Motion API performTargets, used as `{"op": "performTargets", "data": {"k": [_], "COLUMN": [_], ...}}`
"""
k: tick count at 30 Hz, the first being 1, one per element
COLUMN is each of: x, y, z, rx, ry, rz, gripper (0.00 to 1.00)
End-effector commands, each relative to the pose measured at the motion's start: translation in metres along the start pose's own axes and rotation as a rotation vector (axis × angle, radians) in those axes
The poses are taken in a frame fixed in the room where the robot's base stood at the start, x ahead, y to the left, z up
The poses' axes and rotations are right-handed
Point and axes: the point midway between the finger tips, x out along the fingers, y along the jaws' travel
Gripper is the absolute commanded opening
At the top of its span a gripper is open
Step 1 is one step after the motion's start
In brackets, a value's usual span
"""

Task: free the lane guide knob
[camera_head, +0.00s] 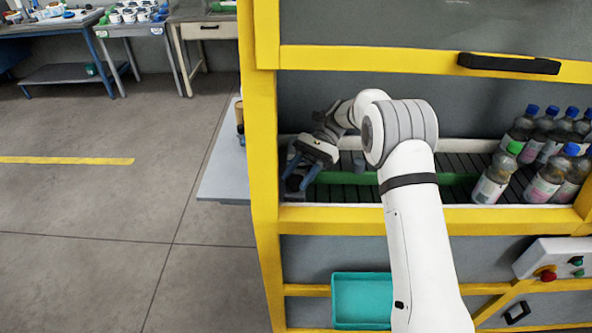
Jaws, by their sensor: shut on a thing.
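My gripper (301,172) is inside the yellow-framed machine at the left end of the conveyor. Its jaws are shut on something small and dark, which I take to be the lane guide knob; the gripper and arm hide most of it. The green lane guide (345,178) runs along the conveyor to the right of the gripper, partly behind my arm. Whether the knob is loose or tight cannot be seen.
Several bottles (548,150) with blue caps and one green cap stand at the conveyor's right end. The yellow frame (262,180) stands close left of my gripper. A raised door with a black handle (508,63) is above. A teal bin (361,300) sits below.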

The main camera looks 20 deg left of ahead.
Motion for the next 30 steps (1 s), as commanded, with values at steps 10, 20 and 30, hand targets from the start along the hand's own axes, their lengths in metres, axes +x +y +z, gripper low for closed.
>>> {"op": "performTargets", "data": {"k": [10,20,30], "x": [0.0029,0.0030,0.0023], "y": [-0.0017,-0.0019,-0.0022], "z": [-0.0005,-0.0008,-0.0003], "rx": [-0.040,-0.046,-0.047], "ry": [-0.005,-0.004,-0.002], "rz": [0.111,0.124,0.121], "gripper": [0.17,0.17,0.55]}}
